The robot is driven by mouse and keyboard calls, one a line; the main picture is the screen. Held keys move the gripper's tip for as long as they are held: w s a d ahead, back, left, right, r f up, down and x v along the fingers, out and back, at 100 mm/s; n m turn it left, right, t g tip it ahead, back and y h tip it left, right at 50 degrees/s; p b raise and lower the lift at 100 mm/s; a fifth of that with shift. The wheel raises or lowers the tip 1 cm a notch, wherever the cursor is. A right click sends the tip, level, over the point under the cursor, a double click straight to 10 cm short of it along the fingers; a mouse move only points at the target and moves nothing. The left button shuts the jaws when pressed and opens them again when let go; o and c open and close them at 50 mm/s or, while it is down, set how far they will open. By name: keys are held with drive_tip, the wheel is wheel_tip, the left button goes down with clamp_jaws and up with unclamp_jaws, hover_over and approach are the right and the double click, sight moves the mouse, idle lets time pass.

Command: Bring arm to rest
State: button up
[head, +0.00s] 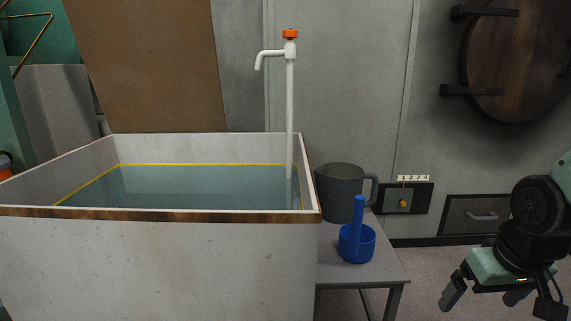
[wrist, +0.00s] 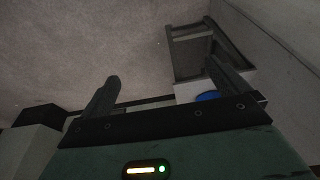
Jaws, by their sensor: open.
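My gripper (head: 482,298) is at the lower right of the head view, pointing down, to the right of the small grey table and apart from it. Its two fingers are spread and nothing is between them. In the wrist view my gripper (wrist: 170,95) shows both dark fingers apart over the floor. A bit of blue (wrist: 207,97) shows behind the right finger there, mostly hidden.
A large water-filled tank (head: 160,265) with a white tap (head: 290,110) stands at left. On the small table (head: 385,268) are a grey mug (head: 340,195) and a blue cup with an upright handle (head: 357,240). A round wooden hatch (head: 520,60) is on the wall.

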drive_tip(key=s+a+r+n+g+p, duration=0.15)
drive_tip(key=s+a+n, duration=0.25)
drive_tip(key=s+a, duration=0.4)
drive_tip(key=s+a+r+n+g, duration=0.15)
drive_tip(key=s+a+n, duration=0.35)
drive_tip(key=a, duration=0.6)
wheel_tip(320, 180, up, 38)
drive_tip(key=m+p, duration=0.1)
drive_tip(key=p, duration=3.7)
drive_tip(key=shift+s+d+r+y, duration=0.25)
drive_tip(key=shift+s+d+y, duration=0.05)
drive_tip(key=shift+d, duration=0.1)
